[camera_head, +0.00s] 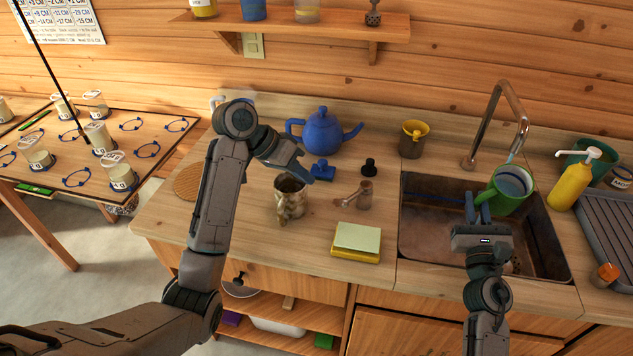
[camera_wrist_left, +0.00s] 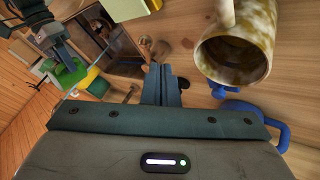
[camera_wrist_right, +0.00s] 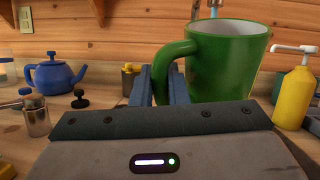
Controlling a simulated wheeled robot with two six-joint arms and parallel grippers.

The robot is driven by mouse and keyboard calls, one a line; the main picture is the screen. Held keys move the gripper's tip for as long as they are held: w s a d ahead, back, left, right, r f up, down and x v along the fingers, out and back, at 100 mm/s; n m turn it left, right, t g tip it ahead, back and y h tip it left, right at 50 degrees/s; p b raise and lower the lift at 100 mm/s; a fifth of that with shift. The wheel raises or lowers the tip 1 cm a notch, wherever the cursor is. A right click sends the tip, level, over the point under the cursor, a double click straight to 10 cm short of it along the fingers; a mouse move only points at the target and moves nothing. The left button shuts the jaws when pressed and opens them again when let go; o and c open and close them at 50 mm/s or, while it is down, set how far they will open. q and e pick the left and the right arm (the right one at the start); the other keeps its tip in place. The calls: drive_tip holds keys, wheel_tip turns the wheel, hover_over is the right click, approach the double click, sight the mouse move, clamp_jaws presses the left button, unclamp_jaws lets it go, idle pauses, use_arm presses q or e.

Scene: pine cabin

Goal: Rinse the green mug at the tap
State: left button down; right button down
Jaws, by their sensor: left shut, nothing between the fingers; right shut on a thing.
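The green mug (camera_head: 508,190) is under the copper tap (camera_head: 510,105), above the sink (camera_head: 425,225), with a bluish-white stream coming down from the spout into it. My right gripper (camera_head: 478,212) is shut on the mug's handle; in the right wrist view the handle of the mug (camera_wrist_right: 228,60) sits between the fingers (camera_wrist_right: 165,85). The mug looks roughly upright, slightly tilted in the head view. My left gripper (camera_head: 308,172) is shut and empty above the counter, beside a mottled mug (camera_head: 291,198). The left wrist view shows its closed fingers (camera_wrist_left: 161,85).
A blue teapot (camera_head: 322,133), a small jar (camera_head: 364,194) and a yellow sponge block (camera_head: 357,242) stand on the counter left of the sink. A yellow soap bottle (camera_head: 570,182) and a grey drainer (camera_head: 610,220) are at its right. A shelf (camera_head: 300,27) runs above.

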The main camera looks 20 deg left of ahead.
sight(342, 207)
use_arm(q)
drive_tip(key=x, duration=0.9)
use_arm(e)
drive_tip(key=shift+r, duration=0.1)
use_arm(q)
drive_tip(key=shift+s+d+n+t, duration=0.15)
drive_tip(key=shift+d+n+t, duration=0.1)
drive_tip(key=shift+n+t, duration=0.25)
drive_tip(key=s+d+n+t+y, duration=0.1)
drive_tip(key=s+d+n, duration=0.1)
drive_tip(key=shift+d+n, duration=0.2)
drive_tip(key=shift+n, duration=0.1)
drive_tip(key=shift+s+d, duration=0.3)
drive_tip(key=shift+d, duration=0.3)
drive_tip(key=shift+a, duration=0.1)
